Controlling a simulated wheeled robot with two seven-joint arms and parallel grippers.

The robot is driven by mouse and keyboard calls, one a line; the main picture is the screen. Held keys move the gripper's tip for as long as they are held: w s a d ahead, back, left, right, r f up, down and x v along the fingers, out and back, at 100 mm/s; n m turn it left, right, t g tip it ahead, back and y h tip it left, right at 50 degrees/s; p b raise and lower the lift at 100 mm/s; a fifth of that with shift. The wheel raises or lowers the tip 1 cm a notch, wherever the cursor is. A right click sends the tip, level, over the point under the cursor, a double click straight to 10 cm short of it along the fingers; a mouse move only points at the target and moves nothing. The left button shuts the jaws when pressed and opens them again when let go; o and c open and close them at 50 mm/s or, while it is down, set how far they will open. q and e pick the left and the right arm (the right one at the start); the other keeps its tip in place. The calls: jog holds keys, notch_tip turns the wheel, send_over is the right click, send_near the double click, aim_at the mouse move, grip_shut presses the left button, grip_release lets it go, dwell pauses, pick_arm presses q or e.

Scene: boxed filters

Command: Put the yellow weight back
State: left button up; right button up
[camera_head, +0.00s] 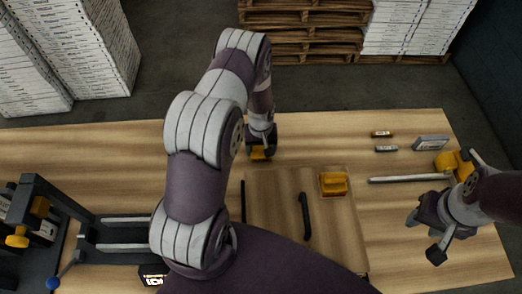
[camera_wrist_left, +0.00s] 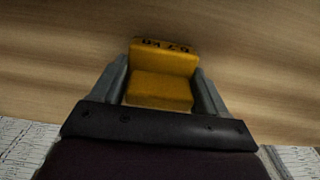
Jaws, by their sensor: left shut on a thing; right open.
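My left gripper (camera_head: 262,147) is shut on a yellow weight (camera_head: 258,154), just behind the wooden board. In the left wrist view the weight (camera_wrist_left: 160,88) sits between the two fingers, with dark lettering along its far edge. I cannot tell whether it touches the table. A second yellow block (camera_head: 333,184) rests on the back right part of the board (camera_head: 275,205). My right gripper (camera_head: 424,237) is open and empty over the right side of the table.
A black rack (camera_head: 40,215) with yellow parts stands at the left. A metal rod (camera_head: 408,178), small blocks (camera_head: 383,134), a grey box (camera_head: 431,143) and yellow pieces (camera_head: 450,162) are at the right. The table's back left is clear.

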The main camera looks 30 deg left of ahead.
pick_arm(q)
jog(key=shift+w+r, duration=0.15)
jog(key=shift+w+f, duration=0.15)
jog(key=shift+f, duration=0.05)
jog(key=o, duration=1.7)
jog(key=shift+s+r, duration=0.1)
jog(key=shift+s, duration=0.1)
pick_arm(e)
jog(key=shift+w, duration=0.1)
